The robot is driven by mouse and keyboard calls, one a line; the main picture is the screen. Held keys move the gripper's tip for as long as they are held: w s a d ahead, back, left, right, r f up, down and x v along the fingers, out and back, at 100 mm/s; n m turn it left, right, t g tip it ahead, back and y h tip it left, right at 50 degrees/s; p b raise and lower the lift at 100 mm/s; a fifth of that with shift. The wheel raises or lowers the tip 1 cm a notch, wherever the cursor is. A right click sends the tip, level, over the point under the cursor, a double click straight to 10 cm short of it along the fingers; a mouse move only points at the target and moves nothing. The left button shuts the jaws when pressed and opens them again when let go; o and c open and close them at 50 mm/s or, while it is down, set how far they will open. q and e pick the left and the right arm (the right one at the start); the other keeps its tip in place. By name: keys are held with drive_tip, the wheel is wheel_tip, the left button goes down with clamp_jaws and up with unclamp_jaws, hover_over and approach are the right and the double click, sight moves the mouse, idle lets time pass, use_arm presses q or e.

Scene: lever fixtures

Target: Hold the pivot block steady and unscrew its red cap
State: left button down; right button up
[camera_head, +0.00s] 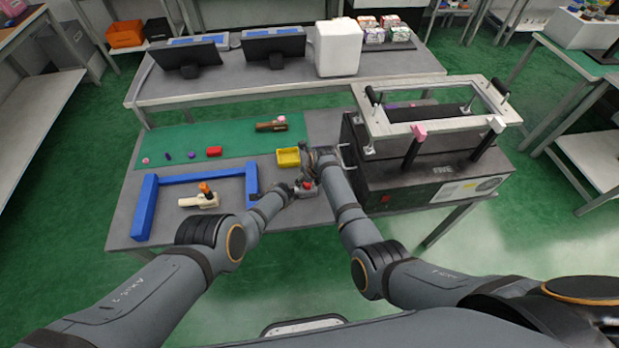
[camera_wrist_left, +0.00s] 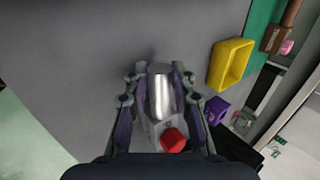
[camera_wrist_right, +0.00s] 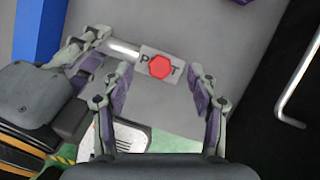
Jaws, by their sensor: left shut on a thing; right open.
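The pivot block is a pale grey block with a silver rod and a red hexagonal cap. In the right wrist view the block (camera_wrist_right: 146,52) shows letters beside the red cap (camera_wrist_right: 160,66). In the head view the cap (camera_head: 307,184) is small, near the table's front edge. My left gripper (camera_head: 294,189) is shut on the pivot block; its fingers flank the silver rod (camera_wrist_left: 161,95) in the left wrist view, where the cap (camera_wrist_left: 174,140) shows too. My right gripper (camera_wrist_right: 152,85) is open and empty, with the cap ahead between its fingers, apart from them.
A yellow bin (camera_head: 288,157) stands just behind the block. A blue frame (camera_head: 148,205) and a beige part with an orange top (camera_head: 200,199) lie to the left. A black machine (camera_head: 400,185) bounds the right. Several small parts lie on the green mat (camera_head: 237,141).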

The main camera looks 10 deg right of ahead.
sight(310, 184)
idle(0.3)
drive_tip(key=shift+f, duration=1.5)
clamp_jaws()
drive_tip(key=n, duration=0.1)
drive_tip(key=n+y, duration=0.1)
drive_tip(key=shift+w+d+n+g, duration=0.1)
drive_tip(key=shift+d+n+g, duration=0.2)
drive_tip(key=shift+n, duration=0.1)
drive_tip(key=n+y, duration=0.1)
drive_tip(key=n, duration=0.2)
drive_tip(key=shift+w+g, duration=0.1)
drive_tip(key=shift+g, duration=0.3)
use_arm(q)
drive_tip(key=shift+d, duration=0.1)
use_arm(e)
drive_tip(key=shift+r, duration=0.2)
